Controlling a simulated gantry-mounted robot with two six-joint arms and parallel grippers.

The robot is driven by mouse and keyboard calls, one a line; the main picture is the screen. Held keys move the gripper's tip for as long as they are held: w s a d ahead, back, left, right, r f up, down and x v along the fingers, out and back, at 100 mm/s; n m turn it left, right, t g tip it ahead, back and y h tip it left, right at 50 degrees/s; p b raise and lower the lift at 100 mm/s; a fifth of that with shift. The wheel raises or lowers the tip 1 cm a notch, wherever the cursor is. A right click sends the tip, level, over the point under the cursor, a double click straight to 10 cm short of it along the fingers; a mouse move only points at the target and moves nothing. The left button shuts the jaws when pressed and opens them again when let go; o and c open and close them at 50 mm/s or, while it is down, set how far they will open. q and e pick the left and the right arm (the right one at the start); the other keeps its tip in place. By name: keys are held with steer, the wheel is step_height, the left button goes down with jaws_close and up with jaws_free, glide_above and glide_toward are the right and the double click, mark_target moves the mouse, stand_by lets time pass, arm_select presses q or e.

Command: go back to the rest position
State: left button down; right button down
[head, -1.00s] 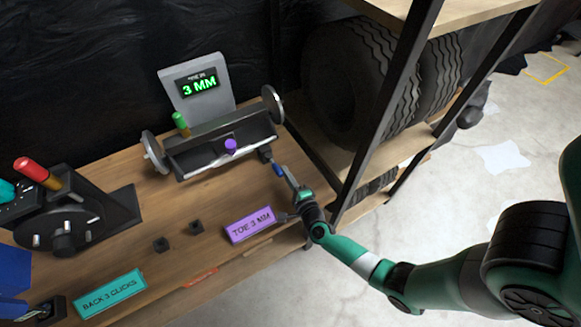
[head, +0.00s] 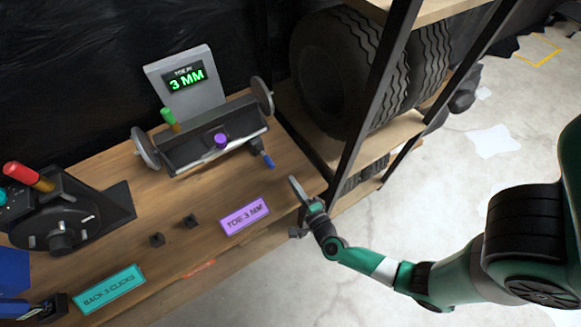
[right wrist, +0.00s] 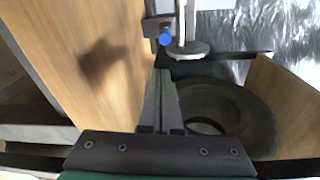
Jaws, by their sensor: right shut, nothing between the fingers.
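My right gripper (head: 296,188) is shut and empty. It is over the right edge of the wooden bench (head: 190,230), to the right of the purple "TOE 3 MM" sign (head: 245,215). In the right wrist view its fingers (right wrist: 160,85) are together in front of a blurred background. The toe gauge device (head: 215,140) stands on the bench, and its display (head: 187,79) reads 3 MM. A blue-tipped tool or handle (head: 268,160) sticks out at the device's right end, apart from my gripper.
A shelf with tyres (head: 345,75) and dark posts (head: 375,110) stands just right of the bench, close to my right arm. A teal "BACK 3 CLICKS" sign (head: 110,288), small black blocks (head: 190,221) and a red-handled lever (head: 28,176) are on the bench. Open floor (head: 430,180) lies to the right.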

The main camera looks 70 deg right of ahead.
steer(key=shift+s+a, duration=0.15)
steer(key=shift+s, duration=0.1)
steer(key=shift+a, duration=0.2)
steer(key=shift+d, duration=0.1)
